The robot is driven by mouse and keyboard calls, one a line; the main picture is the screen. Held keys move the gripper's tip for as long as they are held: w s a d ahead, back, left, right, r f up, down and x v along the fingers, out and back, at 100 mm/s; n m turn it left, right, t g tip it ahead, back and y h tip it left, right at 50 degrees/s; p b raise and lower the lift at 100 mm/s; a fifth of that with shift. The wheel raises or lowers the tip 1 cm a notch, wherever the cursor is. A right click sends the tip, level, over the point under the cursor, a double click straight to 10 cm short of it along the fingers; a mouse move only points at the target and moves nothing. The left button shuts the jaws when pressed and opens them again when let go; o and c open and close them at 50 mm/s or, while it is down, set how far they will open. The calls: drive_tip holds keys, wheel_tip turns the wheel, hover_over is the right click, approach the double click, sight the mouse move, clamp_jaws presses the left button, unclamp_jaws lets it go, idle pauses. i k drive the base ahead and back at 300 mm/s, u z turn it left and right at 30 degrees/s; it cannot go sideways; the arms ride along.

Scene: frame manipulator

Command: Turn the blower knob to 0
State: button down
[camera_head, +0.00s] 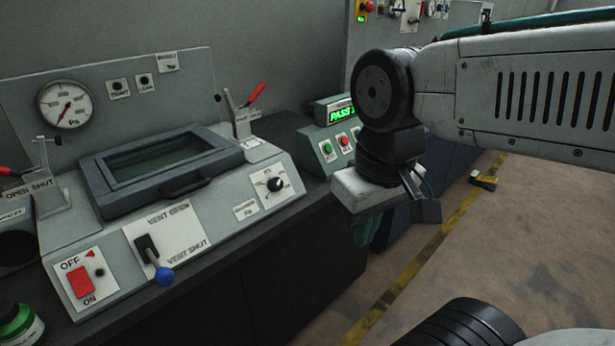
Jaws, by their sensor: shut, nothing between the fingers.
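The blower knob (274,184) is a small black round knob with a pale pointer mark, on a white dial plate at the right of the sloping grey panel (225,222). A small label plate beside it is too small to read surely. The dial numbers are also too small to read, so I cannot tell its setting. My gripper (372,197) hangs below my wrist, to the right of the knob and apart from it. It is shut and holds nothing. Its fingertips are hard to make out.
A blue-tipped vent lever (163,275) sticks out left of the knob. A lidded window with a handle (160,165) and a red-handled clamp (246,108) stand behind. A red switch (80,282) is at left. A green-lit button box (335,140) stands behind my gripper. Open floor lies at right.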

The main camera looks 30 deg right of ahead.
sight(274, 184)
drive_tip(key=z, duration=0.15)
drive_tip(key=k, duration=1.3)
drive_tip(key=u, duration=0.95)
drive_tip(key=i, duration=1.7)
drive_tip(key=z, duration=1)
